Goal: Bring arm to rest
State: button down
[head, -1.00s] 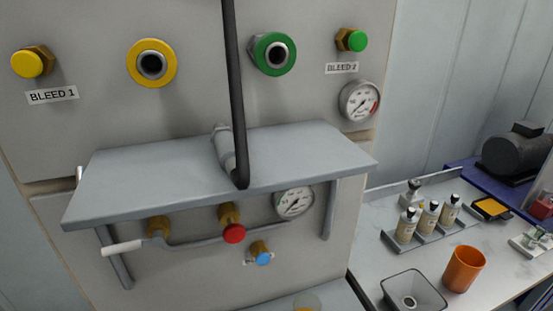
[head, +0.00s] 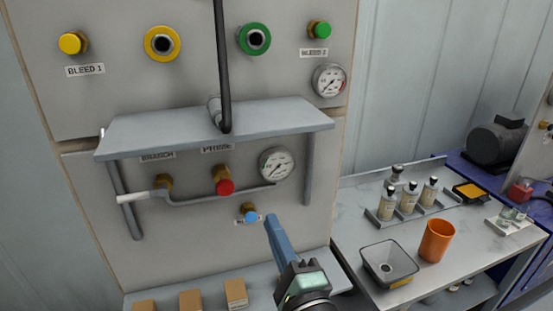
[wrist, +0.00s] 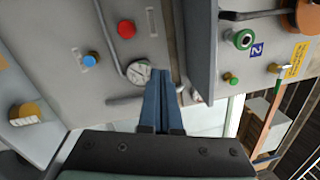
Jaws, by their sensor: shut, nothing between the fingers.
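My gripper (head: 270,222) shows at the lower middle of the head view, its blue fingers closed together and pointing up toward the panel. In the wrist view my gripper (wrist: 163,75) has both fingers side by side with nothing between them. Its tips appear in front of the grey panel (head: 85,190), just right of a blue button (head: 250,215) and below a gauge (head: 277,165) in the head view. I cannot tell the exact gap to the panel. Part of my wrist shows below the fingers.
A grey shelf (head: 210,126) juts from the panel above my gripper. Below it are a red knob (head: 224,186) and a white-ended lever (head: 133,198). Brown blocks (head: 236,293) sit on a lower ledge.

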jog(key=s+r+n+t+h, duration=0.2)
jog(key=s+r+n+t, duration=0.1)
jog(key=r, duration=0.8)
jog(key=s+r+n+t+h+b, duration=0.1)
jog(key=s+r+n+t+h, duration=0.1)
jog(key=s+r+n, duration=0.4)
jog(key=s+r+n+t+h, duration=0.2)
jog(key=r+n, duration=0.6)
jog(key=r, duration=0.8)
jog(key=s+t, duration=0.2)
jog(key=shift+s+d+r+b, duration=0.15)
jog(key=shift+s+d+b, duration=0.15)
jog(key=shift+s, duration=0.1)
